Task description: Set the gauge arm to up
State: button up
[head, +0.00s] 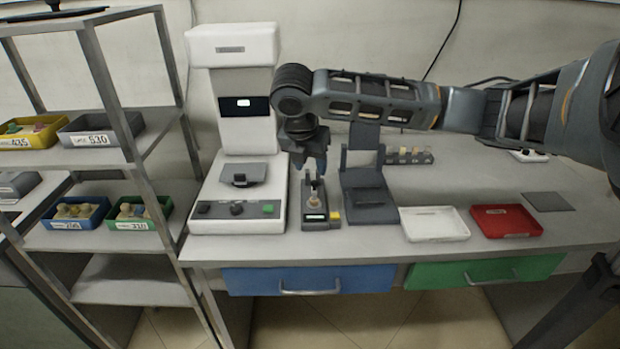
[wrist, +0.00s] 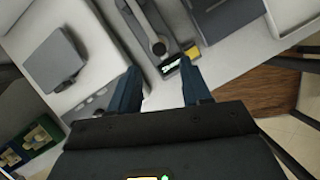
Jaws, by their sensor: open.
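My gripper (head: 310,168) is open, pointing down just above and behind this part. In the wrist view, the gauge (wrist: 160,45) lies beyond my open fingers (wrist: 158,90), with nothing between them. The arm's exact setting is hard to tell.
A white machine (head: 235,190) stands left of the gauge, and a dark grey stand (head: 370,205) stands close on its right. A white tray (head: 434,223) and a red tray (head: 505,221) lie farther right. A shelf rack with bins (head: 95,130) is at the left.

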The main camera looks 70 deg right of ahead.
aim_at(314, 182)
jog(key=shift+x, duration=3.1)
grip_shut()
